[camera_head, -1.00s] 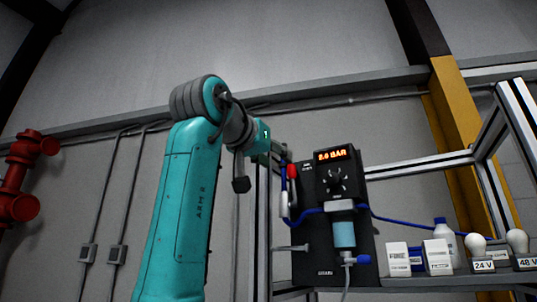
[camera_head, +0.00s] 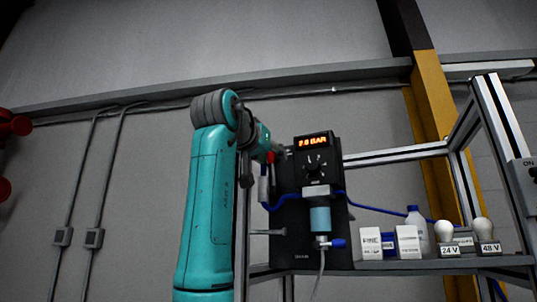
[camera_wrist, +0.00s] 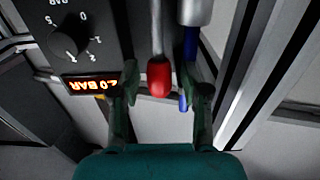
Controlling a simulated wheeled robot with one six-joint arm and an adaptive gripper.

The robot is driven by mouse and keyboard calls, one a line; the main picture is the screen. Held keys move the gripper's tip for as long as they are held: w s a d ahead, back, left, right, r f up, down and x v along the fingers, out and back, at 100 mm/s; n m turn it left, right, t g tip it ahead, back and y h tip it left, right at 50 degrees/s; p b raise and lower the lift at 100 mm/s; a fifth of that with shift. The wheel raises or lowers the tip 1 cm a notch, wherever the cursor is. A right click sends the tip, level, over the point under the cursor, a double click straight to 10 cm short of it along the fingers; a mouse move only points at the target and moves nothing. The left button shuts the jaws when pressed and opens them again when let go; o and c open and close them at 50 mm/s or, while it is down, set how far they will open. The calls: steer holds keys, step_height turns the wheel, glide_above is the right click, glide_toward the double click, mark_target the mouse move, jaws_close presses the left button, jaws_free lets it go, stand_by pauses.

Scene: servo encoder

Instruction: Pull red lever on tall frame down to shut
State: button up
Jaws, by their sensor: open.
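The red lever knob (camera_wrist: 159,78) sits on a grey metal rod (camera_wrist: 158,30) in the wrist view. In the head view the red knob (camera_head: 270,157) is small, at the left edge of the black panel, partly hidden by my wrist. My gripper (camera_wrist: 161,90) is open in the wrist view, one finger on each side of the knob. Gaps show between the knob and both fingers, and I cannot tell how far the fingers reach past it. The fingers are hard to make out in the head view.
A black regulator panel (camera_head: 286,228) with a dial (camera_head: 317,163) and lit BAR display (camera_head: 313,141) stands right of the lever. A silver cylinder (camera_wrist: 195,12) is close beside the rod. A shelf (camera_head: 400,266) carries boxes, a bottle and bulbs. Metal frame posts (camera_head: 503,105) stand at right.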

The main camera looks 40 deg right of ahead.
steer(key=c, duration=0.5)
